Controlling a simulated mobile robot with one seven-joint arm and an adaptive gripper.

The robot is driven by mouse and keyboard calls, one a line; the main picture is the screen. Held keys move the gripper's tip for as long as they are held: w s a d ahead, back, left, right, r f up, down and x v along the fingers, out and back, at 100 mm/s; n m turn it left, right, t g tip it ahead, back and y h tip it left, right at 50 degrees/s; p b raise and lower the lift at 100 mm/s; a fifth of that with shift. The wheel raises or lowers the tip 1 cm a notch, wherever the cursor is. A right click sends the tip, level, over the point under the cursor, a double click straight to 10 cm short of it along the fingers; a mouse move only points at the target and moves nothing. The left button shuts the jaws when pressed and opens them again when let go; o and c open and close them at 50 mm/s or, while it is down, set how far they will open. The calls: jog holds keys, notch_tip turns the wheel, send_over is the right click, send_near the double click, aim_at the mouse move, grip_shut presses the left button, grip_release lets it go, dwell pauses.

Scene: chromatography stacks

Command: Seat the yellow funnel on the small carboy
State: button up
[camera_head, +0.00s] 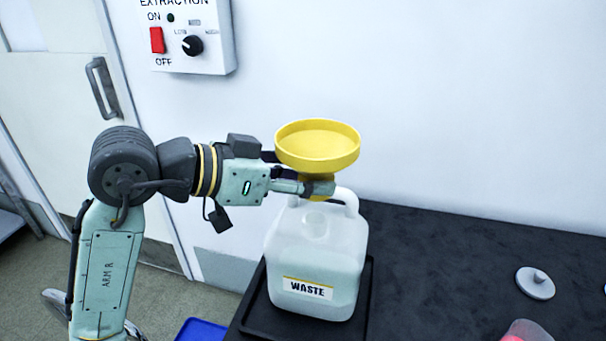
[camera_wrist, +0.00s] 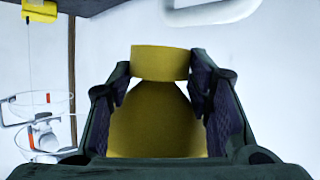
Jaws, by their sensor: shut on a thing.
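The yellow funnel (camera_head: 318,146) has a wide round bowl facing up and looks upright. My gripper (camera_head: 318,188) is shut on the funnel's lower part, below the bowl. The wrist view shows the yellow funnel (camera_wrist: 155,125) between the two dark fingers of my gripper (camera_wrist: 160,95). The small carboy (camera_head: 318,250) is translucent white with a WASTE label and a handle at its top. The funnel is over the carboy's top. The funnel's lower end is hidden by my gripper, so I cannot tell whether it touches the carboy's mouth.
The carboy stands in a black tray (camera_head: 367,290) at the left end of the dark bench (camera_head: 450,262). A round grey-white lid (camera_head: 535,283) and a container with something pink (camera_head: 527,331) are at the right. An extraction control box (camera_head: 187,35) hangs on the wall.

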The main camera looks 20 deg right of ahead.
aim_at(317, 217)
jog(key=shift+f+b, duration=1.7)
jog(key=shift+f, duration=0.55)
jog(key=shift+f, duration=0.15)
jog(key=shift+f+b, duration=0.95)
jog(key=shift+f, duration=0.15)
jog(key=shift+f+b, duration=0.45)
jog(key=shift+f, duration=0.05)
jog(key=o, duration=1.3)
